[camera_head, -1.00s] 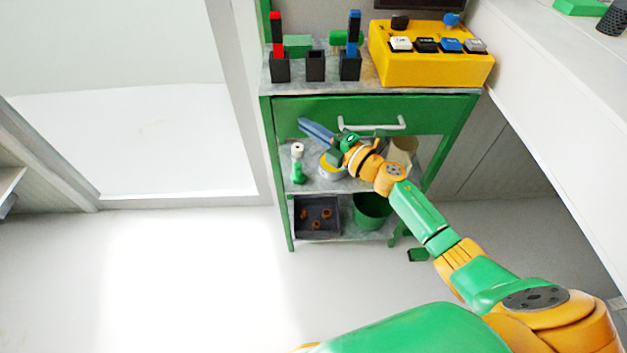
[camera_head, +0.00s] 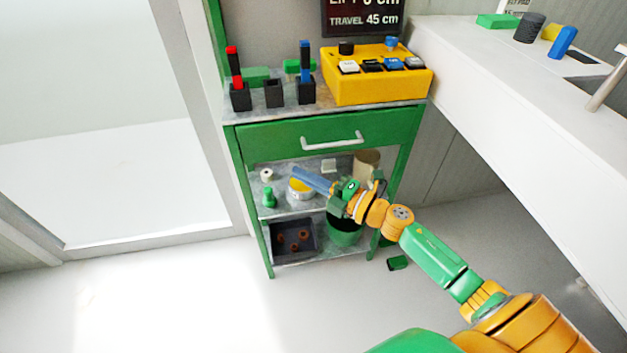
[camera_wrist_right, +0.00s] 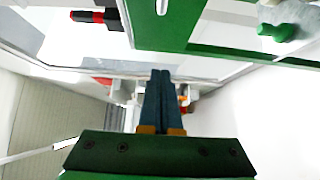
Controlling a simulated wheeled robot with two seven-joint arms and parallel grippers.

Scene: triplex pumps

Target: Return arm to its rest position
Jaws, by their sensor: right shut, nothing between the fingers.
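My right arm reaches in from the lower right in the head view. Its gripper (camera_head: 308,178) is shut and empty, with its blue-grey fingers pointing left in front of the green cabinet's middle shelf. In the right wrist view the two fingers (camera_wrist_right: 160,98) lie together with nothing between them. The left gripper does not show in either view.
A green cabinet (camera_head: 285,138) with a closed drawer stands behind the gripper. A yellow button box (camera_head: 375,88) and dark holders stand on top. A dark tray (camera_head: 283,254) and a green bucket (camera_head: 344,240) are below. A white counter (camera_head: 500,100) runs along the right.

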